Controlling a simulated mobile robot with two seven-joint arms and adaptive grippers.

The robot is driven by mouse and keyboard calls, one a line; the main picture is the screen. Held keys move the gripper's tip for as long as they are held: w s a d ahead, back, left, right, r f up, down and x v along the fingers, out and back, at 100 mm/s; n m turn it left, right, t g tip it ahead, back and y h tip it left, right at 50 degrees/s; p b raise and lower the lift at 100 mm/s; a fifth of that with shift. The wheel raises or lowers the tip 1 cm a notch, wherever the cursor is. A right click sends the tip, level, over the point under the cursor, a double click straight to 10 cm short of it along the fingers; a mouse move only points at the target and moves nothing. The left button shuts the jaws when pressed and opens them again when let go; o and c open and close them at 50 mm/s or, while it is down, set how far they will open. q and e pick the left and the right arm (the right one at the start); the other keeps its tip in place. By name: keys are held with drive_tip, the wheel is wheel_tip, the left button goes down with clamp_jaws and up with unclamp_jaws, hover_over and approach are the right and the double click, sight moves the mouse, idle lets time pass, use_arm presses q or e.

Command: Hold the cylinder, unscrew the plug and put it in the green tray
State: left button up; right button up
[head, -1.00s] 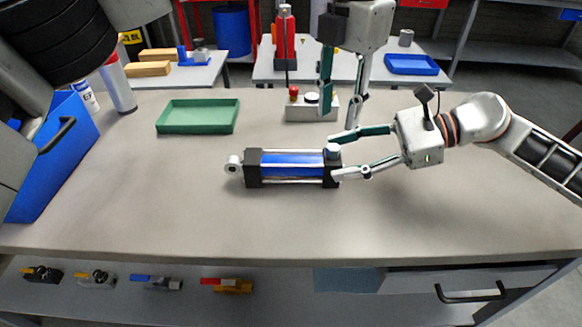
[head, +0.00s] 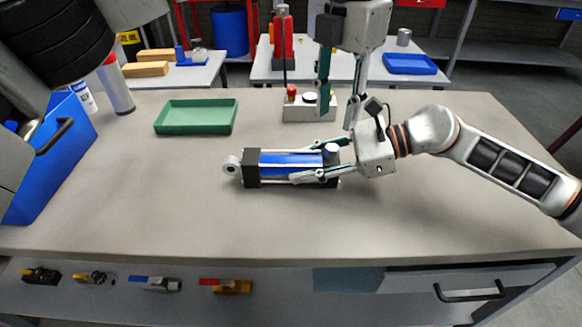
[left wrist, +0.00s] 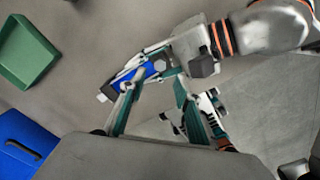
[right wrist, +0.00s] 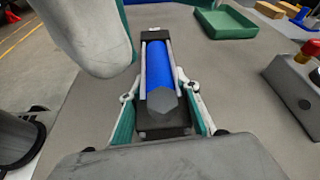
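The blue cylinder (head: 285,162) with black end blocks lies on the table; it also shows in the right wrist view (right wrist: 160,62). The grey hexagonal plug (right wrist: 163,103) stands up from its right end block, and shows in the head view (head: 331,152). My right gripper (head: 310,163) reaches in from the right, low, with one finger along each long side of the cylinder; it looks open around it, with small gaps. My left gripper (head: 337,115) points down, open and empty, above and behind the plug end. The green tray (head: 196,129) is empty at the back left.
A grey box with a red button (head: 300,106) stands behind the cylinder, near my left gripper. A blue bin (head: 45,165) and a bottle (head: 116,85) are at the left. The table front and the space between tray and cylinder are clear.

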drive_tip(key=c, duration=0.6)
use_arm(q)
drive_tip(key=shift+c, duration=1.1)
use_arm(e)
clamp_jaws()
use_arm(q)
drive_tip(key=shift+w+f+n+g+h, duration=0.1)
drive_tip(key=shift+w+n+g+h, duration=0.2)
drive_tip(key=shift+w+h, duration=0.25)
drive_tip(key=w+d+r+h, duration=0.3)
drive_tip(key=d+r+h, duration=0.4)
drive_tip(key=d+r, duration=0.15)
drive_tip(key=w+d+r+h, duration=0.3)
drive_tip(key=d+r+h, duration=0.45)
drive_tip(key=r, duration=0.25)
drive_tip(key=w+a+r+n+t, duration=0.2)
drive_tip(key=w+r+n+t, duration=0.6)
drive_tip(key=w+r+t, duration=0.3)
drive_tip(key=w+a+f+n+t+y, duration=0.2)
drive_tip(key=w+f+n+t+y, duration=0.1)
drive_tip(key=w+f, duration=0.15)
drive_tip(key=m+g+y, duration=0.7)
drive_tip(key=g+y, duration=0.6)
hover_over(332, 147)
wheel_tip(332, 147, down, 25)
drive_tip(key=shift+f, duration=3.9)
